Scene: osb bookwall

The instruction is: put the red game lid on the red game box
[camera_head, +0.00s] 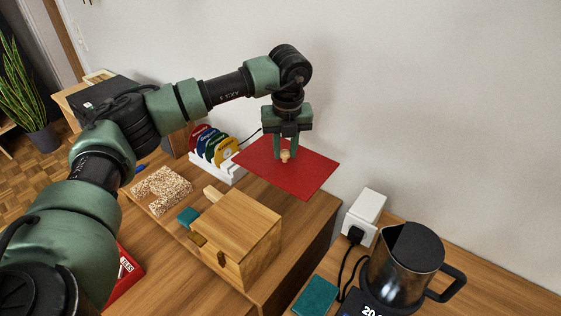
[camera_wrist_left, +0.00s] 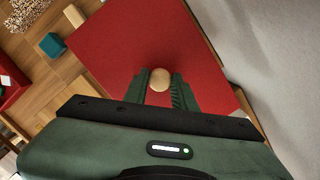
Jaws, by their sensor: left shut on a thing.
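The red game lid (camera_head: 308,172) is a flat red panel with a round wooden knob (camera_head: 285,155) in its middle. My left gripper (camera_head: 286,156) is shut on the knob and holds the lid up in the air near the wall. The left wrist view shows the lid (camera_wrist_left: 130,45) below the fingers (camera_wrist_left: 160,88), with the knob (camera_wrist_left: 160,78) between them. A red box (camera_head: 126,275), likely the red game box, shows with white lettering at the lower left. My arm hides most of it. My right gripper is not in view.
A wooden box (camera_head: 236,230) stands on the wooden cabinet, with a teal block (camera_head: 188,216) beside it. A kettle (camera_head: 405,262) and a white socket box (camera_head: 364,211) are at right.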

